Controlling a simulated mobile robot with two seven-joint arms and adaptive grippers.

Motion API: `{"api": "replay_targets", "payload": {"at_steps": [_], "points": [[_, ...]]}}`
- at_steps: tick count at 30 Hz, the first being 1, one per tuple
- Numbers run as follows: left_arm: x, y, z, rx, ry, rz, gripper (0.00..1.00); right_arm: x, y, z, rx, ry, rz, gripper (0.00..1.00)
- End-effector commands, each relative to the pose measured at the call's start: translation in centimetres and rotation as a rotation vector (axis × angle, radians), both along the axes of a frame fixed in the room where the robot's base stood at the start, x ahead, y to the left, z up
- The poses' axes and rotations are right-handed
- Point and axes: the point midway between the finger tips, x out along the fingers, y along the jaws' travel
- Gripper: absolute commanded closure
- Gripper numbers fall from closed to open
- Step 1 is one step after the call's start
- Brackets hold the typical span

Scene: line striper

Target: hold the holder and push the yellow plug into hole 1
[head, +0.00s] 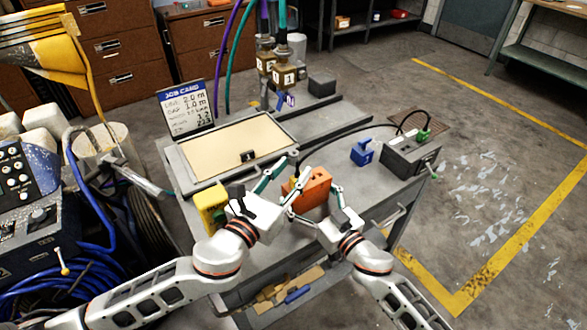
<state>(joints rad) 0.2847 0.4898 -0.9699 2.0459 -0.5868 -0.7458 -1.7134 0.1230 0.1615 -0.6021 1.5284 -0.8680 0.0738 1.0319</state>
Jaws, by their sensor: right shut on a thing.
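An orange block (315,188), which looks like the holder, is on the front part of the grey cart. My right gripper (314,200) is shut on it from the front right. My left gripper (296,167) is at the block's left side, with its teal fingers spread apart. A small yellow patch shows between that gripper and the block; I cannot tell whether it is the plug. A larger yellow piece (208,206) with a dark recess sits at the cart's left front edge. Hole 1 cannot be made out on the orange block.
A blue piece (362,153) stands right of the block. A grey box (408,156) with a green plug (423,135) and black cable is at the right edge. The cart's right middle is fairly clear.

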Motion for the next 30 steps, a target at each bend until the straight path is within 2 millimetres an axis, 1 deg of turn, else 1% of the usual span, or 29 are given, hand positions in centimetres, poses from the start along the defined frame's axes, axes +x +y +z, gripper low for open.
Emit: {"api": "replay_targets", "payload": {"at_steps": [21, 30], "points": [[-4.1, 2.1, -0.1, 0.000, 0.002, 0.000, 0.65, 0.0, 0.0, -0.1, -0.001, 0.001, 0.000, 0.50], [-4.9, 2.4, 0.0, 0.000, 0.000, 0.000, 0.65, 0.0, 0.0, 0.0, -0.001, 0.001, 0.001, 0.50]]}}
